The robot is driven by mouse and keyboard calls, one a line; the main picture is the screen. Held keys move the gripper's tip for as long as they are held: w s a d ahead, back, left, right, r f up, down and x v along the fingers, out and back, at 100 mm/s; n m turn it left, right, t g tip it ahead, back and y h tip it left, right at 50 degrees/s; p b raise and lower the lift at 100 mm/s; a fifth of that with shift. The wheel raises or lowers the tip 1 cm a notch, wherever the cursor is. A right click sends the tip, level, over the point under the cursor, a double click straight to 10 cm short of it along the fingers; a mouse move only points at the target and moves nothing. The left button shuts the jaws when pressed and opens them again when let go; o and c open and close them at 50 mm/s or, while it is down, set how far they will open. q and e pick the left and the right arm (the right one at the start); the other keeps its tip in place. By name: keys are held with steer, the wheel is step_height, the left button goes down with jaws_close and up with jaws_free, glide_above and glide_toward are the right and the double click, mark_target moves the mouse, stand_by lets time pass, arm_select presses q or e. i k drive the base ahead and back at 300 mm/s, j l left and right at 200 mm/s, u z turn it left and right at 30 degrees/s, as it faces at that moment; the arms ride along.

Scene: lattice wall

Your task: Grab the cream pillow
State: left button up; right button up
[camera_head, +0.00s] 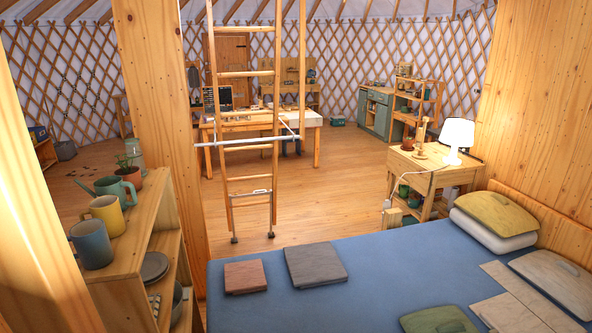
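A cream-white pillow (486,234) lies at the far right end of the blue bed (385,255), near the wooden wall. A mustard-yellow cushion (497,213) lies on top of it and hides most of its upper face; its front edge and left end show. A pale greyish-beige pillow (556,281) lies nearer on the right side of the bed. Flat cream pieces (520,297), perhaps folded cloth, lie beside it. Neither of my grippers is in view.
A pink-brown folded cloth (246,277), a grey cloth (314,264) and a green cushion (438,320) lie on the bed. A shelf with mugs (150,215) and a post (160,130) stand left. A ladder (247,130) and a lamp table (430,172) stand beyond. Open floor lies between.

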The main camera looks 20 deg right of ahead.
mark_target(569, 284)
steer(key=i+l+u, duration=0.1)
steer(key=l+u, duration=0.15)
steer(key=l, duration=2.55)
steer(key=l+z, duration=0.4)
steer(key=l, duration=0.3)
steer(key=i+l+z, duration=0.1)
steer(key=l+z, duration=0.25)
steer(key=l, duration=0.35)
